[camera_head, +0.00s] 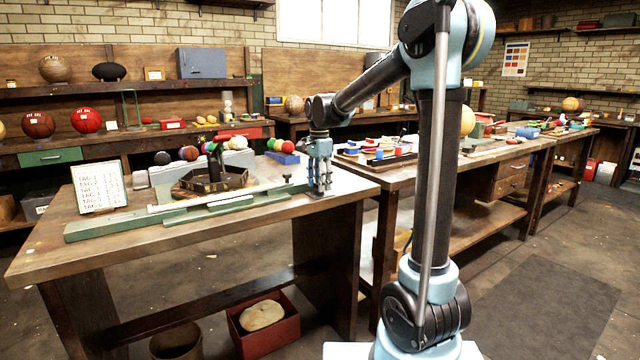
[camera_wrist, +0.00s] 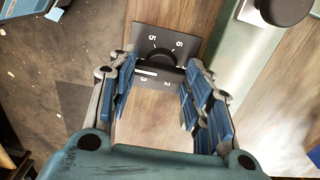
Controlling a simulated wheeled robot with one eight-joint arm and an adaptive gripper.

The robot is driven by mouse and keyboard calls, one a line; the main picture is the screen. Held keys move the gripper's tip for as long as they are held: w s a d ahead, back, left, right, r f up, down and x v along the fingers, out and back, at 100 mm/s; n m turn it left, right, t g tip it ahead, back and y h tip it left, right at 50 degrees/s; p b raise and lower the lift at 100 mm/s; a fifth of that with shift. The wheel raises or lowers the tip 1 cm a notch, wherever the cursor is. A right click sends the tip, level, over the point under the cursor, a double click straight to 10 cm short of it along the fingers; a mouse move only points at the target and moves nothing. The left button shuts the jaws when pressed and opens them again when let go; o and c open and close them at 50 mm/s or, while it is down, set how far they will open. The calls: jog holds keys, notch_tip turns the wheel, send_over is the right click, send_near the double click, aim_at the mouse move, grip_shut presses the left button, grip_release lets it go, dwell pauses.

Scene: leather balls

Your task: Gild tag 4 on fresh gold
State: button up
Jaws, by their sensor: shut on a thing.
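In the wrist view my gripper (camera_wrist: 158,95) points down at a black dial plate (camera_wrist: 145,32) on the wooden bench. The plate bears white numbers; 5, 6, 3 and 2 show, and the sides are hidden by my fingers. My blue-padded fingers are shut on the dial's dark knob (camera_wrist: 160,68), one on each side. A pale mark on it lies toward the lower left, near the 3. In the head view my gripper (camera_head: 319,180) stands at the bench's right end. A white card (camera_head: 98,187) listing several tags stands at the bench's left. I cannot identify tag 4 or the gold.
A green bench device (camera_head: 120,226) with a long pale rod lies along the bench (camera_head: 60,256), beside my gripper. A dark many-sided tray (camera_head: 210,192) stands behind it, with coloured balls farther back. A black knob (camera_wrist: 286,10) is close by in the wrist view.

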jog(key=o, duration=0.8)
jog(key=shift+a, duration=0.1)
notch_tip(320, 180, up, 12)
jog(key=shift+w+f, duration=0.1)
jog(key=s+d+f+n, duration=0.3)
jog(key=s+d+f, duration=0.1)
jog(key=s+d, duration=0.55)
jog(key=s+d+f+n, duration=0.2)
jog(key=s+d+f, duration=0.2)
jog(key=s+f, duration=0.3)
jog(key=s+d+f+n+t, duration=0.1)
jog(key=s+d+f+n, duration=0.2)
jog(key=s+f, duration=0.5)
jog(key=s+d+f+n+t, duration=0.1)
jog(key=s+d+f+n, duration=0.2)
jog(key=s+d+f, duration=0.2)
jog(key=shift+s+d+f, duration=0.2)
jog(key=shift+s+f, duration=0.45)
jog(key=shift+s, duration=0.15)
jog(key=shift+s+d+f, duration=0.2)
jog(key=shift+s+f, duration=0.45)
jog(key=shift+s, duration=0.15)
